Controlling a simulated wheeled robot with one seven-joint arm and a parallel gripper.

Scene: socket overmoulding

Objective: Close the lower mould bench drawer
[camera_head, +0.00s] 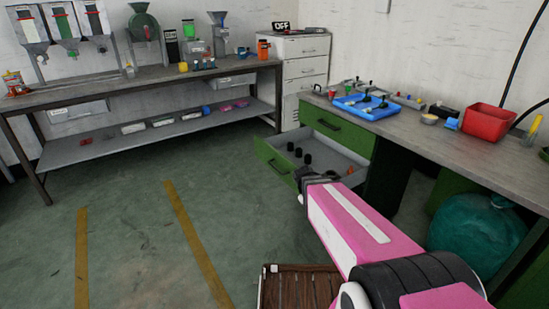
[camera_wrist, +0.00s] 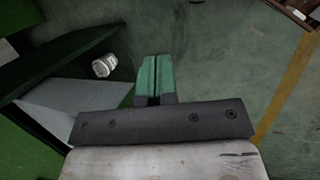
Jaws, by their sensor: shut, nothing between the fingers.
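The lower mould bench drawer (camera_head: 272,166) is pulled out from the green bench; its green front has a dark handle. Its grey inside holds several dark cylinders (camera_head: 299,154). The upper drawer (camera_head: 337,129) is shut. My gripper (camera_wrist: 155,62) is shut and empty, its green fingers together. In the head view the dark gripper body is by the near right end of the open drawer, hiding part of it. I cannot tell whether it touches the drawer. Grey and green panels, seemingly the drawer and bench, lie left of the fingers in the wrist view.
The bench top (camera_head: 440,145) holds a blue tray (camera_head: 365,106) and a red bin (camera_head: 487,122). A teal bag (camera_head: 477,238) lies beneath it. A small white cylinder (camera_wrist: 104,66) shows left of the fingers. Floor left is clear.

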